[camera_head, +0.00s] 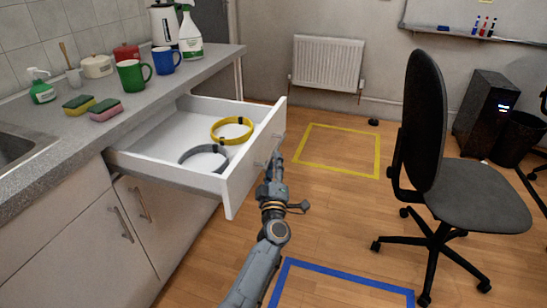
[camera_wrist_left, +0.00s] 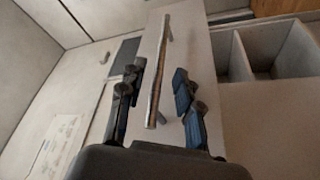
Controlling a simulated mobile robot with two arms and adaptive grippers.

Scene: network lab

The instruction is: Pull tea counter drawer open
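The white tea counter drawer (camera_head: 245,175) is pulled well out from under the grey counter in the head view. A yellow ring (camera_head: 231,129) and a grey ring (camera_head: 204,156) lie inside it. My left gripper (camera_head: 273,167) is at the outer face of the drawer front, by its handle. In the left wrist view, the metal bar handle (camera_wrist_left: 157,80) runs between the two fingers of my left gripper (camera_wrist_left: 159,78). The fingers stand apart with a visible gap on both sides of the bar. My right gripper is not in view.
The counter (camera_head: 130,98) holds sponges, a soap bottle, a green mug (camera_head: 133,76), a blue mug (camera_head: 165,60) and a spray bottle. An office chair (camera_head: 440,190) stands at the right. Floor between drawer and chair is clear, with yellow (camera_head: 338,172) and blue tape outlines.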

